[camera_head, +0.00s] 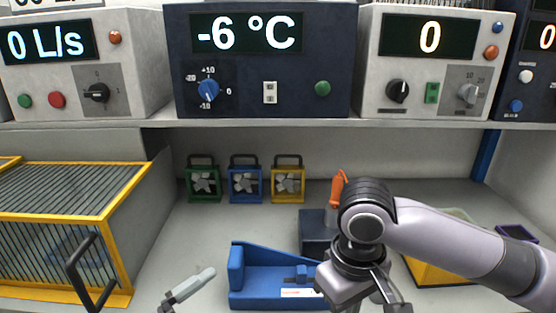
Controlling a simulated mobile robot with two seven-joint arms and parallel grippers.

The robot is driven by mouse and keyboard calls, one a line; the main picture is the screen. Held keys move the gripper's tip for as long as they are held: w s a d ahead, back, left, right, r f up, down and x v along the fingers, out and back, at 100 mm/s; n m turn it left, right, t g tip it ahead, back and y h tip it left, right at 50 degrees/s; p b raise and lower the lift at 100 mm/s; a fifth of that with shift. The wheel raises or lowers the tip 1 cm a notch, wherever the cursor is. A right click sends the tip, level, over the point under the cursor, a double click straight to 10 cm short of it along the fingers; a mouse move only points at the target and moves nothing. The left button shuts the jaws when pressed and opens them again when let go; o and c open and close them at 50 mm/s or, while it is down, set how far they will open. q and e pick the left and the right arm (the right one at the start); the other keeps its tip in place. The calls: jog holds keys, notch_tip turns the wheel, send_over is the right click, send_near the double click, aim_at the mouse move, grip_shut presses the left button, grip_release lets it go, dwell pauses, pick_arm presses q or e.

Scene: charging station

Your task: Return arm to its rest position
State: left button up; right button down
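My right arm comes in from the right edge and bends down at a dark wrist joint. My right gripper (378,297) points down at the bottom edge, in front of the blue holder and left of the yellow container. The frame's bottom edge cuts off its fingertips, so I cannot tell whether it is open or shut, or if it holds anything. No arm comes in from the left, and my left gripper is not in view.
A blue holder (262,283), a dark grey box (313,231) and a yellow container (430,271) surround the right gripper. A grey rod-like tool (187,288) lies front left. A yellow-framed cage (112,255) stands left. Instruments line the shelf (300,125) above. Small fans stand at the back.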

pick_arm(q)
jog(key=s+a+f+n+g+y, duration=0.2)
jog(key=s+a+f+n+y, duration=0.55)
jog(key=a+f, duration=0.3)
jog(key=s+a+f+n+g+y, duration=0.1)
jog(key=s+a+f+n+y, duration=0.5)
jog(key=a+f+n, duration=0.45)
pick_arm(e)
jog(key=w+a+f+m+t+y, duration=0.1)
jog(key=a+f+t+y, duration=0.3)
jog(key=a+f+y, duration=0.6)
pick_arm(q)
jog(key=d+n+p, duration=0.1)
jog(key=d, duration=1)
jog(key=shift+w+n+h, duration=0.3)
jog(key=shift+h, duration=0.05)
pick_arm(e)
jog(key=s+d+f+t+h, duration=0.2)
jog(key=s+d+f, duration=0.1)
jog(key=d, duration=0.3)
jog(key=s+d+f+m+t+h, duration=0.1)
jog(key=s+d+f+t+h, duration=0.1)
jog(key=d+f, duration=0.4)
jog(key=s+d+f+m+t+h, duration=0.1)
jog(key=s+d+f+t+h, duration=0.1)
jog(key=s+d+f, duration=0.3)
jog(key=shift+s+d+t+h, duration=0.3)
jog(key=shift+s+d+h, duration=0.45)
jog(key=shift+d, duration=0.85)
